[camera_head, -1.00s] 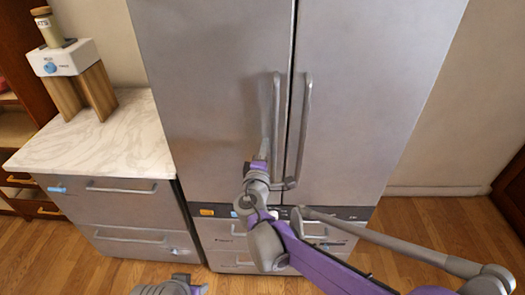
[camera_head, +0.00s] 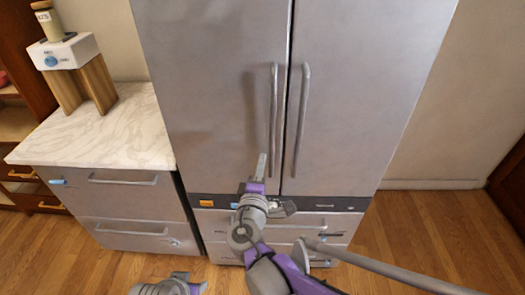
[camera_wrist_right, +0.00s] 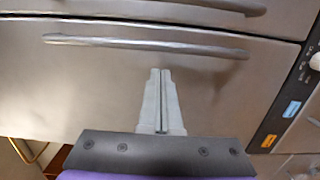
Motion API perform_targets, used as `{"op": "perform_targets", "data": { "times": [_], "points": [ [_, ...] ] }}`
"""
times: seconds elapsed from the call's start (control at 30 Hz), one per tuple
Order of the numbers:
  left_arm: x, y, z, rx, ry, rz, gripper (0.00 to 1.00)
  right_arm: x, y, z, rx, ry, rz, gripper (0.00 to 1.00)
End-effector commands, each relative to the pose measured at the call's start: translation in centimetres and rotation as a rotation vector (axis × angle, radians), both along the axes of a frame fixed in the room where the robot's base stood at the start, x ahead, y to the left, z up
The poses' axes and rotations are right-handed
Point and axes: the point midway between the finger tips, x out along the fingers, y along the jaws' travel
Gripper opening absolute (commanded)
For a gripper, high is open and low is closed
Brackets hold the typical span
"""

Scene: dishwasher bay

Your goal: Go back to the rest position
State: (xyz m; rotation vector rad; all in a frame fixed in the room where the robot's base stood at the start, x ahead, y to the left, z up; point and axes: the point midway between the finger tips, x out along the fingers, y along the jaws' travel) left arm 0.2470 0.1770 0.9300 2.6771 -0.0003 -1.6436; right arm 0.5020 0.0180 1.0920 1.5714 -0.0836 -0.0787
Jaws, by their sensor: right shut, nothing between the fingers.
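My right gripper (camera_head: 262,163) is shut and empty in front of the lower part of the grey two-door fridge (camera_head: 215,90). In the right wrist view its two fingers (camera_wrist_right: 160,72) lie together, pointing at the bare door face below a long handle (camera_wrist_right: 145,45). I cannot tell the exact gap to the door. Part of my left arm (camera_head: 168,286) shows at the bottom of the head view; its fingers are not in view.
Left of the fridge stands a cabinet with a marble top (camera_head: 105,130) and drawer handles (camera_head: 122,181). A white box on wooden legs (camera_head: 66,52) stands on it. Wooden floor (camera_head: 435,235) is clear at right. Both fridge doors look closed.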

Motion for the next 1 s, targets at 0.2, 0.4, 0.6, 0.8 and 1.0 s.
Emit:
{"op": "perform_targets", "data": {
  "times": [0.2, 0.4, 0.6, 0.8, 1.0],
  "points": [
    [-0.1, 0.0, -0.3, 0.000, 0.001, 0.000, 0.50, -2.5, 0.1, 0.0, -0.001, 0.000, 0.002, 0.00],
    [-0.1, 0.0, -0.3, 0.000, 0.002, 0.000, 0.50, -2.9, -0.2, 0.0, 0.002, 0.003, -0.003, 0.00],
    [-0.1, 0.0, -0.3, 0.000, 0.001, 0.000, 0.50, -3.7, -6.4, -2.0, 0.138, 0.121, -0.129, 0.00],
    [-0.1, 0.0, -0.3, 0.000, 0.002, 0.000, 0.50, -9.1, -16.8, -7.4, 0.477, 0.369, -0.397, 0.00],
    [-0.1, 0.0, -0.3, 0.000, 0.002, 0.000, 0.50, -17.3, -21.5, -12.7, 0.881, 0.585, -0.624, 0.00]
  ]
}}
